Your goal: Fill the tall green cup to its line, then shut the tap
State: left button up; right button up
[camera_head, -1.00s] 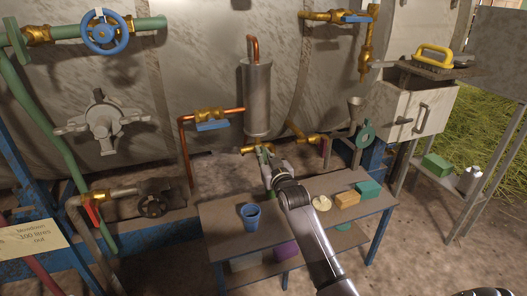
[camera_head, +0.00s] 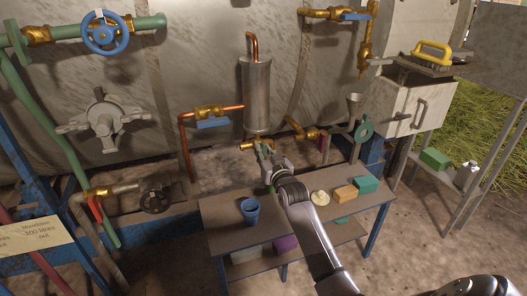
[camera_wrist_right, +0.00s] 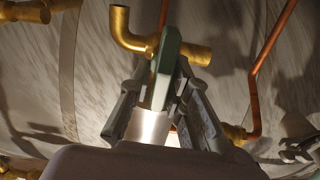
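My right gripper (camera_head: 270,170) is at the brass tap (camera_head: 256,145) below the steel cylinder. In the right wrist view, its fingers (camera_wrist_right: 163,75) close in from both sides on a flat green piece (camera_wrist_right: 166,60), which looks like the tap's lever. The brass tap (camera_wrist_right: 190,50) is right behind it. A pale bright round surface (camera_wrist_right: 150,126) shows between the fingers; I cannot tell what it is. I cannot make out the tall green cup clearly; the gripper and arm cover part of the table under the tap. My left gripper is not in view.
A blue cup (camera_head: 250,211) stands on the low table (camera_head: 222,208), left of my right arm. A cream round item (camera_head: 320,198), a tan block (camera_head: 345,194) and a teal block (camera_head: 367,185) lie right of it. Other valves and pipes surround the tap.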

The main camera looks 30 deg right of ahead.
jog(key=shift+o, duration=1.2)
jog(key=shift+s, duration=0.1)
jog(key=v, duration=1.1)
jog(key=shift+s, duration=0.4)
